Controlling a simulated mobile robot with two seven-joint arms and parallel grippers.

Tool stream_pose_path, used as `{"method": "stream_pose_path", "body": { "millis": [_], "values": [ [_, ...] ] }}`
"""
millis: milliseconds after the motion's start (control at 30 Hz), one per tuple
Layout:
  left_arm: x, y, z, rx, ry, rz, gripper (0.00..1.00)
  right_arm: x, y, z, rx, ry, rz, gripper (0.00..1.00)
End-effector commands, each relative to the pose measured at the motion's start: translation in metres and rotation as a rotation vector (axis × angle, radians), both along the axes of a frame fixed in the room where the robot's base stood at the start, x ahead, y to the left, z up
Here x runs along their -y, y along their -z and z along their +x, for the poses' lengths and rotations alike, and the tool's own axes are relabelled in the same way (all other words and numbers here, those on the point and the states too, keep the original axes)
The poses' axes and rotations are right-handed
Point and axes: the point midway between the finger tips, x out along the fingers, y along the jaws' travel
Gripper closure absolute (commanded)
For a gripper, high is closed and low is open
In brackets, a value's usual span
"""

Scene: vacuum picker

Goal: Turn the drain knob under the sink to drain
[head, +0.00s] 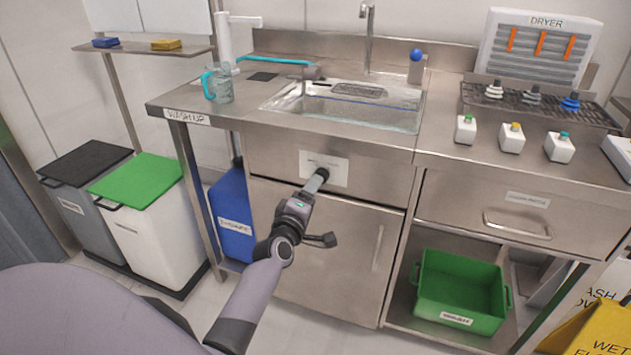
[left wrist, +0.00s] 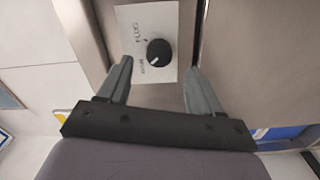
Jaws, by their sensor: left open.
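The drain knob (left wrist: 158,52) is a round black dial with a white pointer line, on a white label plate (left wrist: 130,17). In the left wrist view its pointer aims to the lower left, towards small print I cannot read surely. My left gripper (left wrist: 160,64) is open, its two grey fingers apart, with the knob seen between and just beyond their tips. I cannot tell whether they touch it. In the head view my left gripper (head: 312,185) reaches the white plate (head: 338,170) on the sink's front panel and largely hides the knob. My right gripper is not in view.
The sink basin (head: 350,105) is above the panel, and a closed cabinet door (head: 340,265) with a vertical handle is below. A blue container (head: 232,215) stands left of the cabinet. A green crate (head: 460,290) sits on the lower shelf at right.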

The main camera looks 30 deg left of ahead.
Motion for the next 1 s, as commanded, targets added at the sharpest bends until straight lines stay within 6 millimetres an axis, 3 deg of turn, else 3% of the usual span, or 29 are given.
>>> {"method": "stream_pose_path", "body": {
  "millis": [233, 867, 1000],
  "values": [
    [0.006, -0.001, -0.022, 0.0, 0.001, -0.002, 0.35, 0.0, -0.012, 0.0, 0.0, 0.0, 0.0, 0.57],
    [0.006, 0.0, -0.025, 0.0, 0.001, 0.001, 0.35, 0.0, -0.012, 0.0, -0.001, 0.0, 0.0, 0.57],
    [0.016, 0.003, -0.036, -0.052, 0.034, 0.082, 0.35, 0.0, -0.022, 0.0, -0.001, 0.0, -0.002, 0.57]
  ]
}}
